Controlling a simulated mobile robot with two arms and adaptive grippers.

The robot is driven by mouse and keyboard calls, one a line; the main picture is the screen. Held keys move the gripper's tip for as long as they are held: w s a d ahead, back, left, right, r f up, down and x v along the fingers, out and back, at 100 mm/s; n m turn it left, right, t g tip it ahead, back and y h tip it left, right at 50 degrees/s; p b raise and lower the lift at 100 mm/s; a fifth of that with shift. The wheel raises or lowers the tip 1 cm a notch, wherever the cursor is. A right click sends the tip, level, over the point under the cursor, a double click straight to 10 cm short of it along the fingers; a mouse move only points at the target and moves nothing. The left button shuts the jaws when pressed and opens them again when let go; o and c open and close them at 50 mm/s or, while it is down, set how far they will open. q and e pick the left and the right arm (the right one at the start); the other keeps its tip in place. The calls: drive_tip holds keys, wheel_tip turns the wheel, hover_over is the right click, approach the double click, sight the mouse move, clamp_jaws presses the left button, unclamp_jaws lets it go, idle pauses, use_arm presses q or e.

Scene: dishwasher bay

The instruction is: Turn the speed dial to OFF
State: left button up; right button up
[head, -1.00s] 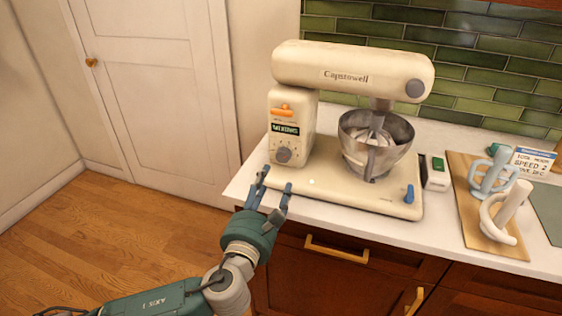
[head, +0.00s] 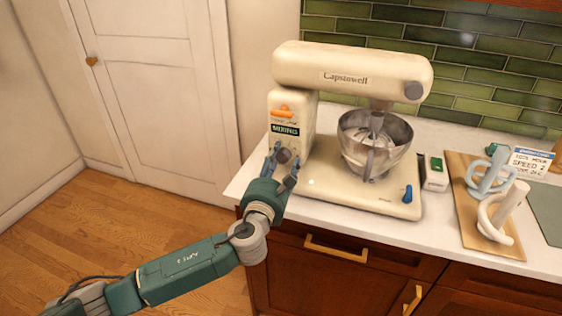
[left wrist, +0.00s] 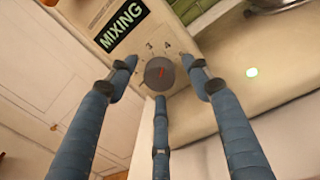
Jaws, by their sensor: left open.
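The cream stand mixer (head: 350,65) stands on the white counter. Its round grey speed dial (head: 284,156) is on the front of the column, below a display reading MIXING. In the left wrist view the dial (left wrist: 159,73) has a small red mark and the numbers 3 and 4 show above it. My left gripper (head: 281,166) is open at the dial. Its blue fingers spread to the left, right and below the dial, and I cannot tell whether any touches it. The rest of the dial's scale is partly hidden. My right gripper is not in view.
An orange lever (head: 282,111) sits above the display. The metal bowl (head: 375,142) is right of the column, and a blue lever (head: 408,193) is on the base. A board (head: 480,215) with several attachments and a SPEED 2 card (head: 530,162) are farther right.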

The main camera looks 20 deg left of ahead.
use_arm(q)
drive_tip(key=c, duration=1.2)
drive_tip(key=shift+o, duration=0.2)
